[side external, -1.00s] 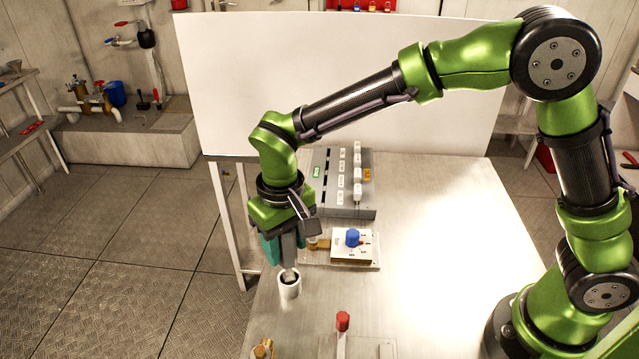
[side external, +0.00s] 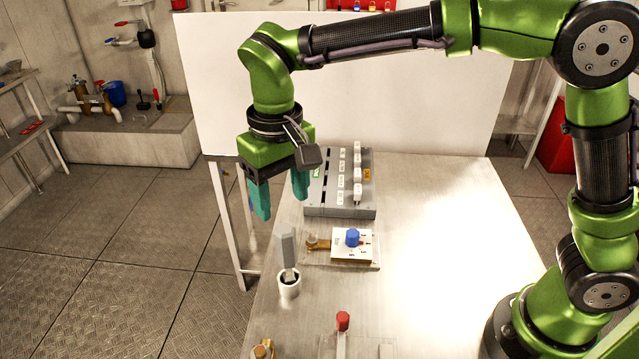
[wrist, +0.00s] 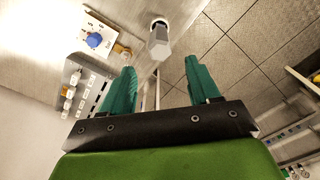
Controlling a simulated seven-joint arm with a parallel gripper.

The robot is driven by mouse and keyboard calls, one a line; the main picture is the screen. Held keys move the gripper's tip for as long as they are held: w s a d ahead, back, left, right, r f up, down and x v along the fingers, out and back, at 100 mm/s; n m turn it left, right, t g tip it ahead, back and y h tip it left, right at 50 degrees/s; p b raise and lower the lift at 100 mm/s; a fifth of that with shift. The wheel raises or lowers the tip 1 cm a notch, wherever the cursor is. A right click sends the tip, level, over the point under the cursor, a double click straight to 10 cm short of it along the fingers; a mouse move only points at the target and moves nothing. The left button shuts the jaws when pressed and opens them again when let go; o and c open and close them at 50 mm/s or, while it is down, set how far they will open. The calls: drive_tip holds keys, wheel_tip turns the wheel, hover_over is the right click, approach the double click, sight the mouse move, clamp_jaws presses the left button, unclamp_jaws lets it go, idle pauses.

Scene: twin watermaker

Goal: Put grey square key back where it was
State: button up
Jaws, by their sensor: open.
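The grey square key (side external: 288,247) stands nearly upright in a small white cup-like holder (side external: 289,287) near the left edge of the table. Its lower end is hidden inside the holder. My gripper (side external: 280,207) is open and empty, above the key and apart from it, with its teal fingers spread. In the wrist view the key (wrist: 159,44) shows beyond the fingertips of my gripper (wrist: 160,75), with the holder (wrist: 159,24) behind it.
A plate with a blue knob (side external: 353,237) and a brass fitting lies right of the key. A grey panel with white switches (side external: 340,185) stands behind. A red-topped lever (side external: 343,321) is in front. The table's right side (side external: 450,230) is clear.

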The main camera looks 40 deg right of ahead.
drive_tip(key=shift+d+r, duration=0.2)
drive_tip(key=shift+r, duration=0.6)
drive_tip(key=s+d+r+m+t+y, duration=0.1)
drive_tip(key=s+d+r+t, duration=0.15)
drive_tip(key=d, duration=0.45)
drive_tip(key=s+d+r+m+t+y, duration=0.1)
drive_tip(key=s+d+r, duration=0.1)
drive_tip(key=s+d, duration=0.3)
drive_tip(key=s+d+f+m+t, duration=0.2)
drive_tip(key=s+d+f+t, duration=0.1)
drive_tip(key=s+d, duration=0.3)
drive_tip(key=shift+s+d+t, duration=0.15)
drive_tip(key=shift+d+t, duration=0.2)
drive_tip(key=shift+d, duration=0.9)
